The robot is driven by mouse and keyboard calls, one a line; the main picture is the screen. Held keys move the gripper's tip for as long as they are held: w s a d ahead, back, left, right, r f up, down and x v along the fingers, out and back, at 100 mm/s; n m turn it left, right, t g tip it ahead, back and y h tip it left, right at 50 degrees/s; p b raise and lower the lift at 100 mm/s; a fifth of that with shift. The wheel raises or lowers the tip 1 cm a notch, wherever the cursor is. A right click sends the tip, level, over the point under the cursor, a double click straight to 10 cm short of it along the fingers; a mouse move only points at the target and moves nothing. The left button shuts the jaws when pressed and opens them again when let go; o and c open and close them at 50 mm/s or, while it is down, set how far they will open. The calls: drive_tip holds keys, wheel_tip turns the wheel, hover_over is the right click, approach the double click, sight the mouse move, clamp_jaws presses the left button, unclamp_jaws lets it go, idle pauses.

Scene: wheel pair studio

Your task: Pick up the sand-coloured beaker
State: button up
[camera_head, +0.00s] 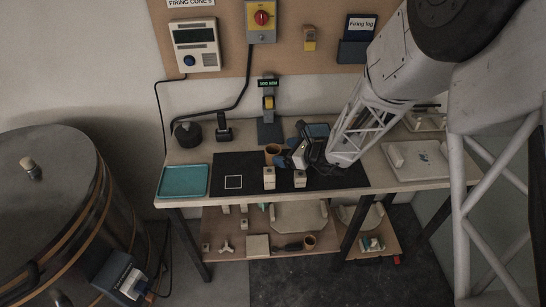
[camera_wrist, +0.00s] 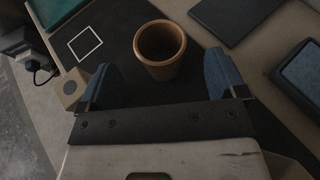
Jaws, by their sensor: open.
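A tan, sand-coloured beaker (camera_wrist: 163,70) stands upright on the dark mat, its open mouth facing my wrist camera. It also shows in the head view (camera_head: 272,149), just left of my gripper (camera_head: 291,146). In the wrist view my gripper (camera_wrist: 161,76) is open, with one blue fingertip on each side of the beaker's near part. I see dark mat between each finger and the beaker. The beaker's far rim lies beyond the fingertips. Nothing is held.
Pale blocks (camera_head: 269,178) (camera_head: 299,179) stand on the mat (camera_head: 335,181) near its front edge. A white square outline (camera_head: 233,182) and a teal tray (camera_head: 182,181) lie to the left. A dark flat slab (camera_wrist: 232,15) lies right of the beaker. A similar brown cup (camera_head: 310,241) sits on the lower shelf.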

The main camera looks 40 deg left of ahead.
sight(267, 149)
idle(0.3)
drive_tip(key=shift+x, duration=2.5)
drive_tip(key=c, duration=1.1)
drive_tip(key=shift+o, duration=0.2)
drive_tip(key=shift+r, duration=0.15)
wheel_tip(267, 149, up, 10)
